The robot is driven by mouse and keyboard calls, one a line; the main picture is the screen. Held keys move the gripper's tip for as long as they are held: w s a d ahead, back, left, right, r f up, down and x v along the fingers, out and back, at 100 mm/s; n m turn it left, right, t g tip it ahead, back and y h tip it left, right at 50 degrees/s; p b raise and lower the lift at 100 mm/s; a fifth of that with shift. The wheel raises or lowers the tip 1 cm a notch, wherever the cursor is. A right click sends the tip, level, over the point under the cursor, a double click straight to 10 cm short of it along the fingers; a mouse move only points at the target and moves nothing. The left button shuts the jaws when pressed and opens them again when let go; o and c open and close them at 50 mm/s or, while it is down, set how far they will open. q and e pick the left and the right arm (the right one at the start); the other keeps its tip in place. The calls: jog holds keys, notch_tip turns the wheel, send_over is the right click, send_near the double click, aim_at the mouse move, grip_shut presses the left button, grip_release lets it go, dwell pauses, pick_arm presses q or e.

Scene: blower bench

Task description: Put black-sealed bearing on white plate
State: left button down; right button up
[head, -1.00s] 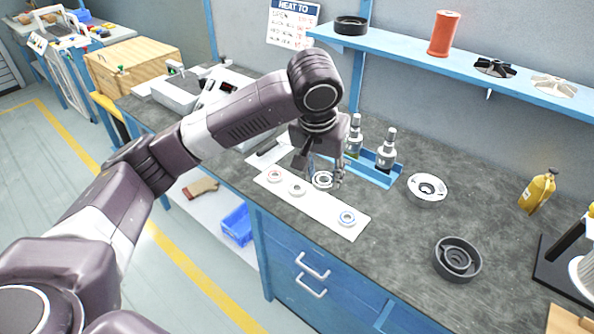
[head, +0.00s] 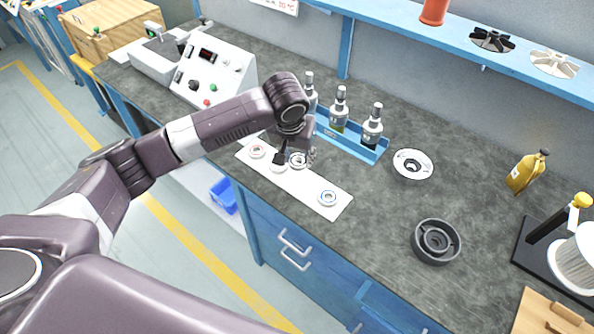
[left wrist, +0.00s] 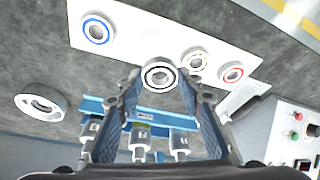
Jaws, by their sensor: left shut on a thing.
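The black-sealed bearing (left wrist: 159,75) is a metal ring with a dark seal. It sits between the fingertips of my left gripper (left wrist: 158,82), which is shut on it. In the head view my left gripper (head: 295,156) points down over the white strip, with the bearing (head: 298,160) partly hidden at its tips. I cannot tell whether the bearing is clear of the strip. A round white plate (head: 402,173) with a dark centre lies on the bench to the right. It also shows at the left of the left wrist view (left wrist: 31,112). My right gripper is out of view.
The white strip (head: 308,199) carries blue-ringed (head: 327,197), red-ringed (head: 257,151) and pale (head: 279,167) bearings. A blue tray (head: 365,153) of bottles stands close behind the gripper. A dark round housing (head: 436,242) sits right. The bench between strip and housing is clear.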

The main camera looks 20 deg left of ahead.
pick_arm(q)
jog(key=shift+f, duration=3.5)
jog(key=shift+f+p, duration=0.1)
jog(key=shift+p, duration=0.2)
jog(key=c, duration=1.3)
grip_release()
jog(key=b+v, duration=0.1)
jog(key=v, duration=1.1)
jog(key=shift+d, duration=0.1)
